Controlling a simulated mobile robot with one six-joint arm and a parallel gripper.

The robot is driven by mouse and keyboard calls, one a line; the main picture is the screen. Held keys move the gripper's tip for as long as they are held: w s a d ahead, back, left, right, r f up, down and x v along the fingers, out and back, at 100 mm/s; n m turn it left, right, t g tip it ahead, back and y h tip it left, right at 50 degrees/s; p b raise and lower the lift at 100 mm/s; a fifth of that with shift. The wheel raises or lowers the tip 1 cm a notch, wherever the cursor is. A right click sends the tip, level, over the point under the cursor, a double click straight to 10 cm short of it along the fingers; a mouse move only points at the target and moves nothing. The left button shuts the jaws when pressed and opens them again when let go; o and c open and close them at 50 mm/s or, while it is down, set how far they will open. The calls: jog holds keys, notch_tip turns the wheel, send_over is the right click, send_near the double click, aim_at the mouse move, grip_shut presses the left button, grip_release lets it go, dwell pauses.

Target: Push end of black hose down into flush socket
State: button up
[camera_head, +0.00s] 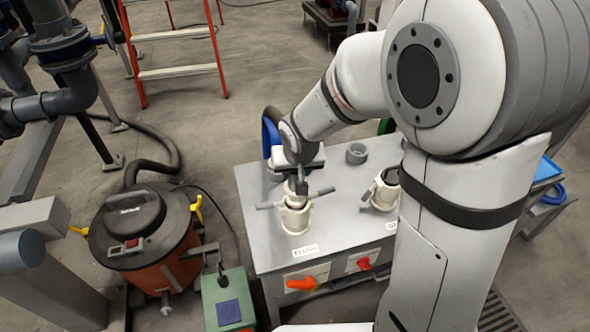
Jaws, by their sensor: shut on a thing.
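The flush socket (295,219) is a cream upright fitting with side lever arms, standing on the grey bench top behind a label reading FLUSH. My gripper (300,187) points down right at the socket's mouth, its fingers small and dark in this view. It is shut on a dark piece, the black hose's end, which is mostly hidden by the gripper and wrist. I cannot tell how deep the end sits in the socket. A short dark hose section (271,115) shows behind my wrist, beside a blue curved piece.
A second cream socket (384,192) stands to the right, partly behind my arm. A grey ring (356,153) lies at the back of the bench top (262,188). An orange vacuum (143,240) stands left.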

jog(key=shift+f+b, duration=2.45)
jog(key=shift+b, duration=0.05)
jog(key=o, duration=1.2)
jog(key=shift+o, duration=0.2)
jog(key=shift+r, duration=0.15)
jog(key=v, duration=0.7)
jog(key=shift+s+r, duration=0.2)
jog(key=shift+r, duration=0.05)
jog(key=s+d+r+g, duration=0.1)
jog(key=s+d+r, duration=0.1)
jog(key=s+d, duration=0.5)
jog(key=s+d+r+m+p, duration=0.1)
jog(key=s+d, duration=0.5)
jog(key=s, duration=0.3)
jog(key=shift+d+r+g+h, duration=0.3)
jog(key=shift+d+r+g, duration=0.05)
jog(key=shift+g, duration=0.05)
